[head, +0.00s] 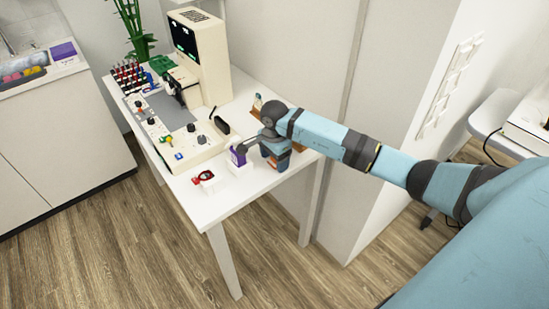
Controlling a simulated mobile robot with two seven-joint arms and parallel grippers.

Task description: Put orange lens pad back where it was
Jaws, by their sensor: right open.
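My right arm reaches in from the right, and its open gripper (272,158) is low over the right part of the white table (213,205). A small orange patch (284,164) shows right at the gripper; it may be the orange lens pad, but it is too small and too covered to be sure. I cannot tell whether the gripper touches it. My left gripper is not in view.
A purple item (238,157) in a white holder stands close left of the gripper. A red item (204,176) lies near the front edge. A beige machine (198,55) and control panel (190,147) fill the table's left. A small bottle (257,102) stands behind the gripper.

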